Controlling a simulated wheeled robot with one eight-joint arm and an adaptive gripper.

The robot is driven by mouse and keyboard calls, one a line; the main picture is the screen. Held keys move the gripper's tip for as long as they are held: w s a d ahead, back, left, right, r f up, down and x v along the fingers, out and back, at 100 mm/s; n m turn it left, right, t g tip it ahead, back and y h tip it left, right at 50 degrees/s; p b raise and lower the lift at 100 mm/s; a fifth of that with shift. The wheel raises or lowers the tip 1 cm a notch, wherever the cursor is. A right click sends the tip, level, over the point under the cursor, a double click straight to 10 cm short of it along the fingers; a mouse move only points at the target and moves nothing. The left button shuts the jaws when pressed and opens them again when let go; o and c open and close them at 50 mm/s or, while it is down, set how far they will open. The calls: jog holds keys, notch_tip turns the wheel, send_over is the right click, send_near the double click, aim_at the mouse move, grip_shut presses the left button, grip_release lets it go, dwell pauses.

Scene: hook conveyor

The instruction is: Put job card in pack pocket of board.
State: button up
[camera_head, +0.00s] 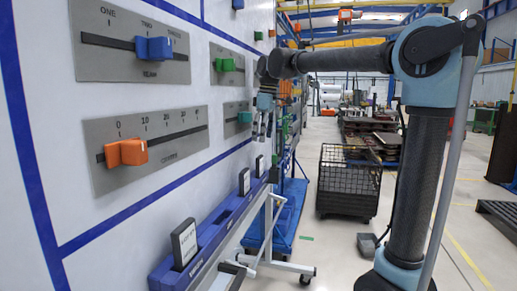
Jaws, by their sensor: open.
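The white board (60,130) with blue lines fills the left side. A blue rail of pockets (218,225) runs along its lower edge. A dark-framed card (185,243) with a white face and dark print stands upright in the nearest part of the rail. Smaller cards (244,182) (259,166) stand farther along it. The print is too small to tell which is the job card or which pocket is the pack pocket. My gripper (263,137) points down, open, in front of the board's far part and above the far cards. I see nothing between its fingers.
Grey slider panels carry a blue knob (154,48), an orange knob (127,152), a green knob (225,64) and a teal knob (245,117) that stick out from the board. A black mesh cage (348,183) stands on the floor beyond. A blue cart (287,222) is beside the rail.

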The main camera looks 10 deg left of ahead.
jog(key=shift+d+r, duration=0.15)
jog(key=shift+r, duration=1.2)
jog(key=s+d+f+m, duration=0.3)
jog(key=d+f, duration=0.2)
jog(key=d, duration=0.4)
jog(key=s+d+f+m+t, duration=0.1)
jog(key=s+d+f+m, duration=0.25)
jog(key=d, duration=0.45)
jog(key=s+d+f+m, duration=0.2)
jog(key=d+f, duration=0.4)
jog(key=d, duration=0.3)
jog(key=s+d+f+m, duration=0.4)
jog(key=s+d+f, duration=0.2)
jog(key=f, duration=0.4)
jog(key=s+d+f+m+t+h, duration=0.1)
jog(key=s+d+f+m, duration=0.3)
jog(key=f, duration=0.7)
jog(key=s+d, duration=0.2)
jog(key=s, duration=0.2)
jog(key=shift+s+f, duration=0.2)
jog(key=shift+s, duration=0.2)
jog(key=shift+m, duration=0.25)
jog(key=shift+a, duration=0.1)
